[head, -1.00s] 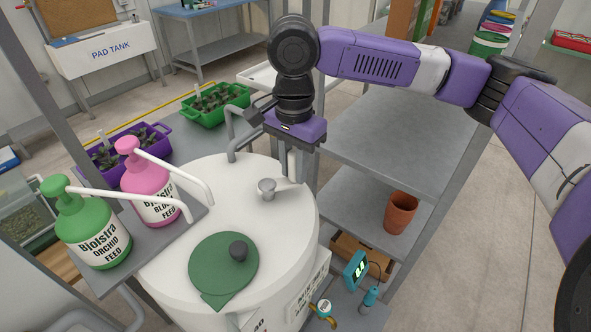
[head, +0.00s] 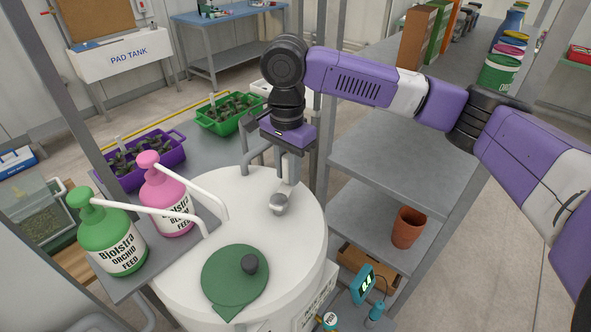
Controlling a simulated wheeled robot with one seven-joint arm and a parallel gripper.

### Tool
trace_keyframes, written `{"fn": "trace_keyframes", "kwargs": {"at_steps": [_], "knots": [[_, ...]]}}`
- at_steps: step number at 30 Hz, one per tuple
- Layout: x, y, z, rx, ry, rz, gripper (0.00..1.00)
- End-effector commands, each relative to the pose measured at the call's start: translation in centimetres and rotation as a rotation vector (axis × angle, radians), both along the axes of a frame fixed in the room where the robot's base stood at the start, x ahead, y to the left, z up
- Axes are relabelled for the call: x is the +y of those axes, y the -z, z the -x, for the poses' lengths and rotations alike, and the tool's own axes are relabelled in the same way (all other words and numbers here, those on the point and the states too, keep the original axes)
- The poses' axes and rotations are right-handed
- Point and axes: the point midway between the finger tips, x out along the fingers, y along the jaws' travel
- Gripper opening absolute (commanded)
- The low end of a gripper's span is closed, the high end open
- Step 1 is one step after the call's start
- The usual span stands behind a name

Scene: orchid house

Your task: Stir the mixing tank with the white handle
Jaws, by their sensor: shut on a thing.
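The white mixing tank (head: 180,262) stands in the middle foreground of the head view. On its top are a round metal hub (head: 279,203) and a dark green hatch lid (head: 228,290) with a black knob. A white upright handle (head: 287,166) rises just behind the hub; its link to the hub is small in view. My gripper (head: 288,153) points down over the far part of the tank top and is shut on the white handle. The fingertips are partly hard to make out against the handle.
A bent grey pipe (head: 247,158) rises at the tank's back edge, close left of my gripper. Green (head: 108,245) and pink (head: 166,208) pump bottles stand left, spouts reaching over the tank. A grey shelf rack (head: 385,150) with a terracotta pot (head: 408,228) stands right.

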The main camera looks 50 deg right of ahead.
Motion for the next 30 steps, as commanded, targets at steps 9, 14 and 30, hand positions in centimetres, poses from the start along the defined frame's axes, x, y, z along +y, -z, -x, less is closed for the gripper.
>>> {"fn": "trace_keyframes", "kwargs": {"at_steps": [9,14,30], "knots": [[0.3,-0.1,-0.2,0.000,-0.003,-0.003,0.00],[1.3,-0.3,-1.3,0.003,-0.005,-0.005,0.00],[2.6,0.0,-2.8,0.005,-0.003,-0.003,0.00]]}}
